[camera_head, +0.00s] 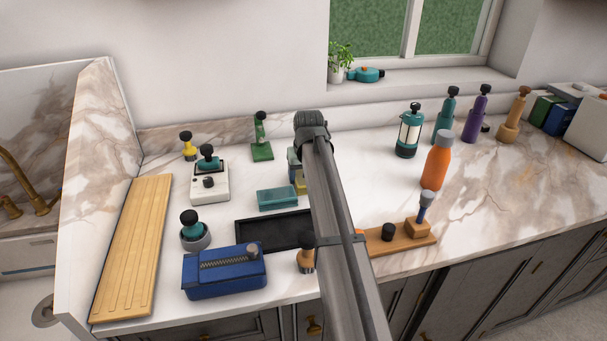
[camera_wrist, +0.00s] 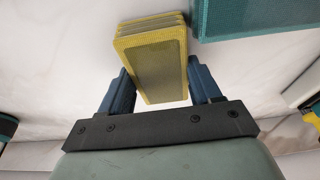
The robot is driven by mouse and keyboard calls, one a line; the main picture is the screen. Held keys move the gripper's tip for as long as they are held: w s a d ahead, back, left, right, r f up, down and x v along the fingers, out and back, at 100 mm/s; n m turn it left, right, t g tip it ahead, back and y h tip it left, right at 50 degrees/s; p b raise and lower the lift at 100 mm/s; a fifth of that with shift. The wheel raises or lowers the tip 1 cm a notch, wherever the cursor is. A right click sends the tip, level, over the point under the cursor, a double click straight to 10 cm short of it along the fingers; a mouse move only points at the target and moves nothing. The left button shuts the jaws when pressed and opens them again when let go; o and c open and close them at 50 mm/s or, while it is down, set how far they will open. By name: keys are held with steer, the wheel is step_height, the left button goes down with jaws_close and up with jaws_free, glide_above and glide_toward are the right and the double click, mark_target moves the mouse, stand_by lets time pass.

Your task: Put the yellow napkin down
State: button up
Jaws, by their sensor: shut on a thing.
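I cannot tell whether the napkin touches the white marble counter (camera_head: 340,150).
A teal folded block (camera_head: 277,198) lies close by; a teal edge shows in the wrist view (camera_wrist: 255,18). A black tray (camera_head: 274,232), blue box (camera_head: 225,277) and wooden board (camera_head: 400,240) are nearer. An orange bottle (camera_head: 436,163) stands right. Counter between arm and bottle is clear.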

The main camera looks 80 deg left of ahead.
steer(key=o, duration=1)
steer(key=shift+o, duration=0.2)
steer(key=shift+r, duration=0.1)
steer(key=v, duration=1.1)
steer(key=shift+o, duration=0.4)
steer(key=shift+d+r, duration=0.1)
steer(key=shift+r, duration=0.45)
